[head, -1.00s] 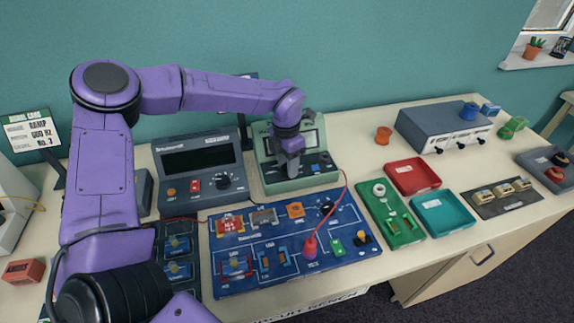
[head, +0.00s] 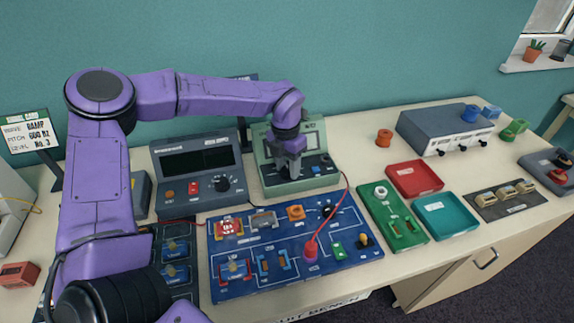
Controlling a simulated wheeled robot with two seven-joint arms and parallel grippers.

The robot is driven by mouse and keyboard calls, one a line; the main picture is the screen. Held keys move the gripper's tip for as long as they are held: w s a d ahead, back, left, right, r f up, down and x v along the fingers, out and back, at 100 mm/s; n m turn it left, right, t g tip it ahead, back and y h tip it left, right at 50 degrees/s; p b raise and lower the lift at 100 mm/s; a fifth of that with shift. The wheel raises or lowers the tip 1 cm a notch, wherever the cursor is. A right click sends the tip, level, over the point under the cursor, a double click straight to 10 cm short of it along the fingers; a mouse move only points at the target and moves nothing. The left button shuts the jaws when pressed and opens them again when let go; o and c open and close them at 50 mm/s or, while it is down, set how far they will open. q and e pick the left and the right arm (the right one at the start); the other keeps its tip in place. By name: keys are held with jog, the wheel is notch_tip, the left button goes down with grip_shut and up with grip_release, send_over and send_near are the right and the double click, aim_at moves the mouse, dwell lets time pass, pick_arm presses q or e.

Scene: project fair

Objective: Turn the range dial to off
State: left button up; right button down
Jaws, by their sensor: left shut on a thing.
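A pale green meter (head: 270,181) stands at the back of the bench, with a screen and a control panel sloping to the front. My left gripper (head: 291,174) reaches down onto the left-middle of its panel and is shut on the range dial, which the fingers hide. I cannot read the dial's setting. A blue button and a small red lead socket area show on the panel right of the fingers. My right gripper is not in view.
A dark grey instrument (head: 197,160) with a black knob stands left of the meter. A blue circuit board (head: 345,250) with a red lead lies in front. Red (head: 415,191) and teal (head: 445,230) trays lie to the right. My left arm spans the left side.

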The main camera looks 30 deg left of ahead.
aim_at(287, 167)
pick_arm(q)
jog(key=o, duration=0.9)
jog(key=shift+o, duration=0.8)
jog(key=shift+w, duration=0.15)
notch_tip(287, 167, up, 10)
jog(key=b, duration=0.1)
jog(key=shift+a+r+b, duration=0.25)
jog(key=shift+a+b, duration=0.05)
jog(key=shift+w, duration=0.1)
